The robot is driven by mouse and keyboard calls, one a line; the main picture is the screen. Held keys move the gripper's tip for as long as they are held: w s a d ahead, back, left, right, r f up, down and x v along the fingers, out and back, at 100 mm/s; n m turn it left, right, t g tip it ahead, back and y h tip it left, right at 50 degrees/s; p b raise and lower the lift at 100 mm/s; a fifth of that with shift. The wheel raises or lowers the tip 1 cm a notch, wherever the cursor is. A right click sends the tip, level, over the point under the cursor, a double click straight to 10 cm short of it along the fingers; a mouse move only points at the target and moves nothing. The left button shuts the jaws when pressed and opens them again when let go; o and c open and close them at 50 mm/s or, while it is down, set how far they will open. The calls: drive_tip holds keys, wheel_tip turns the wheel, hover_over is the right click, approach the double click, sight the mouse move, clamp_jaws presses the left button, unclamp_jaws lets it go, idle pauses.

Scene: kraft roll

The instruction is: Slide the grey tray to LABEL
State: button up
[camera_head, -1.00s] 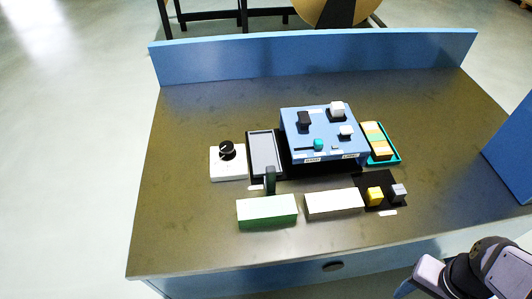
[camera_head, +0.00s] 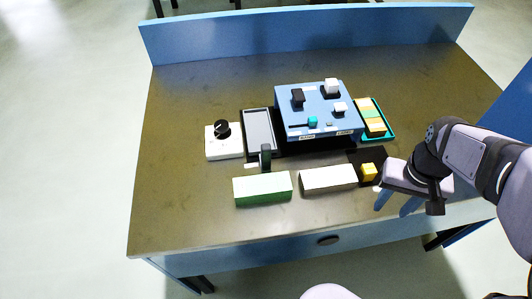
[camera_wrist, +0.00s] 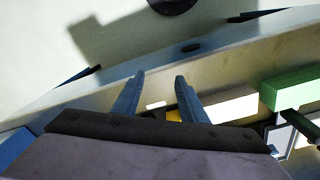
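The grey tray (camera_head: 259,128) is a flat grey rectangle in a black frame, left of the blue control box (camera_head: 285,118). A dark upright handle (camera_head: 265,158) stands at its front end. Part of the tray also shows at the lower right of the wrist view (camera_wrist: 283,138). Small labels (camera_head: 307,137) on the box front are too small to read for certain. My gripper (camera_head: 397,207) is at the table's right front, well right of the tray. In the wrist view its two blue fingers (camera_wrist: 160,78) are apart with nothing held between them.
A green block (camera_head: 262,189) and a white block (camera_head: 328,179) lie in front of the tray and box. A yellow cube (camera_head: 369,171) sits on a black mat near my gripper. A white base with black knob (camera_head: 222,130) stands left of the tray. The table's left side is clear.

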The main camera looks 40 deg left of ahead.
drive_tip(key=w+a+r+n, duration=0.2)
drive_tip(key=w+a+r, duration=0.1)
drive_tip(key=a, duration=0.7)
wheel_tip(320, 180, up, 3)
drive_tip(key=n+p, duration=0.2)
drive_tip(key=n, duration=0.3)
hover_over(266, 158)
drive_tip(key=w, duration=0.3)
drive_tip(key=shift+s+a, duration=0.25)
drive_tip(key=shift+a, duration=0.05)
drive_tip(key=shift+s+a+f+m, duration=0.15)
drive_tip(key=shift+s+f+m, duration=0.55)
drive_tip(key=shift+f, duration=0.1)
drive_tip(key=shift+f+p, duration=0.3)
drive_tip(key=shift+f, duration=0.25)
drive_tip(key=shift+f+p, duration=1.15)
drive_tip(key=shift+f, duration=2.2)
clamp_jaws()
